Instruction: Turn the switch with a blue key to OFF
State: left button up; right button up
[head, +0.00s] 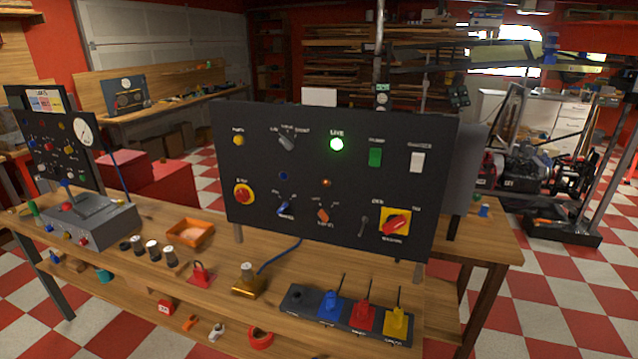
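A black control panel (345,170) stands upright on the wooden bench. Low on it, left of centre, is a small rotary switch with a blue key or handle (283,208). Its handle looks slanted, and the small lettering around it is too blurred to read. To its right is a similar switch with an orange handle (323,215). A red rotary handle on a yellow plate (396,222) is at the lower right. A lamp under the word LIVE (337,144) glows green. Neither of my grippers shows in the head view.
On the bench (225,262) before the panel are an orange tray (190,233), a red padlock (200,274), a brass padlock (248,281) and a dark rack (296,298) with blue, red and yellow items. A grey box (95,224) stands left. Space before the panel face is clear.

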aim_at(285, 205)
jog(key=z, duration=0.05)
jog(key=k, duration=0.5)
jog(key=u, duration=1.15)
jog(key=i, duration=0.8)
jog(key=z, duration=2.35)
